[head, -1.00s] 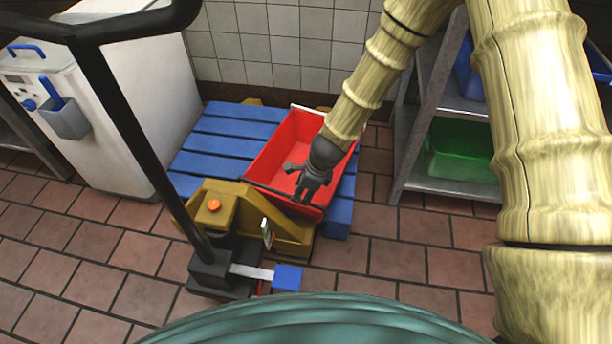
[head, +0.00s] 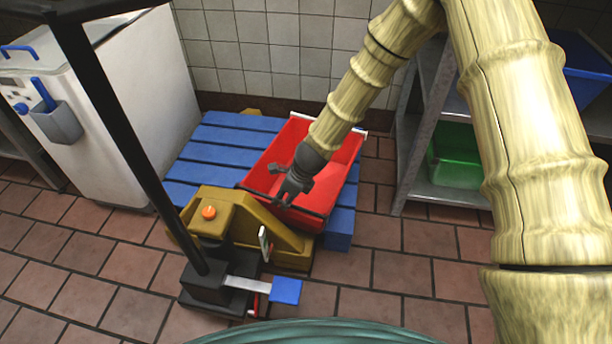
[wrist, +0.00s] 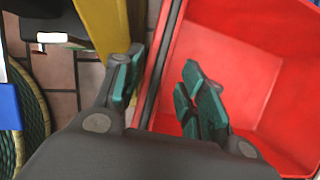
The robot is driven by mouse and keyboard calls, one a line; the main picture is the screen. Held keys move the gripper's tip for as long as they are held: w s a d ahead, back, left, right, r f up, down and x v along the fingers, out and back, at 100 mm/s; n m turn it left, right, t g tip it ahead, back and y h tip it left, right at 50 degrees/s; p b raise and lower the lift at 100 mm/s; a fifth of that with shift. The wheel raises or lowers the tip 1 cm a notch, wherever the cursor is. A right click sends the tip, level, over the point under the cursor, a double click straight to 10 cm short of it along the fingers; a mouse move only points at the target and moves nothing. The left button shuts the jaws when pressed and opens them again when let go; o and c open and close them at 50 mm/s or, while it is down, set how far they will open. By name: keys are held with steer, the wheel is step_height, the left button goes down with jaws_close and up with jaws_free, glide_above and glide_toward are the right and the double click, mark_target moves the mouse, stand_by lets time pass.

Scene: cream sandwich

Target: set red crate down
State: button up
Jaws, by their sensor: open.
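The red crate (head: 338,170) sits on the blue slatted pallet (head: 203,150), on its right part, and looks empty inside. It also shows in the wrist view (wrist: 235,60), filling the right side. My gripper (head: 287,197) is at the crate's near-left rim. In the wrist view my gripper (wrist: 160,85) has its green-padded fingers apart, one on each side of the crate's dark rim, with a gap to the rim. Whether the crate's underside lies flat on the pallet is hidden.
A yellow pallet truck (head: 225,215) with a black handle stands before the pallet. A white machine (head: 130,110) is at left. A grey shelf (head: 420,130) with a green crate (head: 455,155) is at right.

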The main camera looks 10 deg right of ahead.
steer(key=b+x, duration=0.1)
steer(key=x, duration=0.1)
steer(key=b+x, duration=0.1)
steer(key=x, duration=0.2)
steer(key=shift+w+a+r, duration=0.15)
steer(key=shift+a, duration=0.05)
steer(key=shift+c, duration=0.2)
jaws_close()
steer(key=shift+r, duration=0.1)
